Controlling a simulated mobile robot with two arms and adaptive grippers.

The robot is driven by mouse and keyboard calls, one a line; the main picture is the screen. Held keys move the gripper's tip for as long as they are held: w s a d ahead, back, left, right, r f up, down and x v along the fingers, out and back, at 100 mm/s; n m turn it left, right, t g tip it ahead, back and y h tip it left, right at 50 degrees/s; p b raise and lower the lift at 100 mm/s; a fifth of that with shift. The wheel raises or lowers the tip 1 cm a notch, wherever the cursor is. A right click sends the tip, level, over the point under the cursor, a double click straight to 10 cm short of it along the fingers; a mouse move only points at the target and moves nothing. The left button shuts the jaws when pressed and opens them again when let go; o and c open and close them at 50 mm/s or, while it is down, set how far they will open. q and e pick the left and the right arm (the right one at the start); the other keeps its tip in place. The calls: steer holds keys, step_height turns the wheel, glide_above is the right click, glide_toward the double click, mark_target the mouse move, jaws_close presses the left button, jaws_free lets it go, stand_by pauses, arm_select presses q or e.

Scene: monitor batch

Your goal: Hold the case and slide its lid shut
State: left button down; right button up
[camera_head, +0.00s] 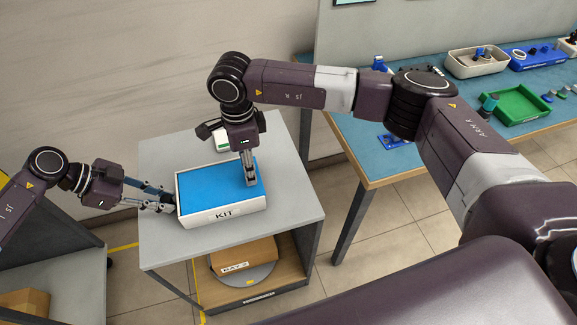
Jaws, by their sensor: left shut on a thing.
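The white case (222,217), marked KIT, sits on the grey top of a small stand. Its blue lid (212,185) covers nearly all of the top that shows; whether a small gap is left at an end is too fine to tell. My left gripper (170,200) is shut on the case at its left end, with the fingertips partly hidden in the dark there. My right gripper (250,182) points down at the right part of the lid, its tips at or very near the surface. Its fingers look close together, but the gap between them does not show clearly.
The stand's grey top (290,205) is bare right of the case. A cardboard box (245,256) is on the shelf below. A blue-topped workbench (365,150) with a green tray (515,104) stands at right.

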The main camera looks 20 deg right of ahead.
steer(key=shift+r, duration=0.1)
step_height(320, 180, up, 12)
stand_by(0.4)
stand_by(0.3)
arm_select(q)
steer(key=c, duration=1.6)
jaws_free()
steer(key=shift+a+r, duration=0.1)
steer(key=shift+a, duration=0.05)
steer(key=v, duration=1.2)
